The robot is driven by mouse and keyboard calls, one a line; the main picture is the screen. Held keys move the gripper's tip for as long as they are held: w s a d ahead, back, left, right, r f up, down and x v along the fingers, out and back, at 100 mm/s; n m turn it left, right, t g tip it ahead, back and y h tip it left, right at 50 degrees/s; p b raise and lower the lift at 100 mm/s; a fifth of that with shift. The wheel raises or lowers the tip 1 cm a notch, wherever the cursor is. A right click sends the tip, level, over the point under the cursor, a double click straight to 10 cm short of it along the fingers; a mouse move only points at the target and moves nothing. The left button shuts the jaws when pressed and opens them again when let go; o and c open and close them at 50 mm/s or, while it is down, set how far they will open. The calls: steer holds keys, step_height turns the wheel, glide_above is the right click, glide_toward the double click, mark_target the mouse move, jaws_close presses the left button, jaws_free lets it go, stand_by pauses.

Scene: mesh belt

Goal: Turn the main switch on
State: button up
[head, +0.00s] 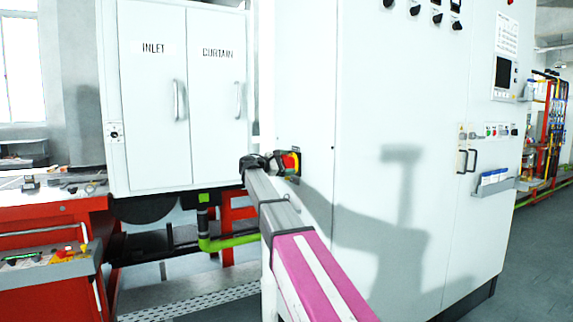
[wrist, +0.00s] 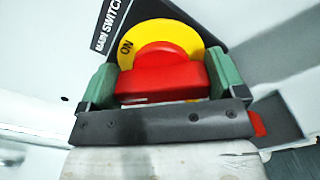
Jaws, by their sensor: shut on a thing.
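The main switch has a red handle (wrist: 162,80) on a yellow disc (wrist: 150,33) marked "ON", with a black plate (wrist: 112,15) lettered "MAIN SWITCH" behind it. In the head view the switch (head: 290,162) is on the side of the white cabinet, partly hidden by my gripper. My gripper (wrist: 163,88) has its two green-padded fingers on either side of the red handle and is shut on it. The handle lies roughly level across the wrist view. The gripper also shows in the head view (head: 272,163), up against the switch.
The tall white cabinet (head: 390,130) fills the middle and right. A white double-door cabinet (head: 155,100) marked "INLET" and "CURTAIN" stands to the left. A red workbench (head: 50,225) is at the far left. Open floor (head: 535,250) lies to the right.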

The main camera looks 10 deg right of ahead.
steer(key=m, duration=0.4)
steer(key=shift+s+f+m, duration=0.1)
steer(key=shift+f+m, duration=0.1)
steer(key=shift+m, duration=0.1)
steer(key=shift+f+m, duration=0.15)
steer(key=shift+m, duration=1.85)
steer(key=o, duration=0.6)
steer(key=shift+o, duration=0.2)
steer(key=v, duration=1.1)
steer(key=shift+d, duration=0.1)
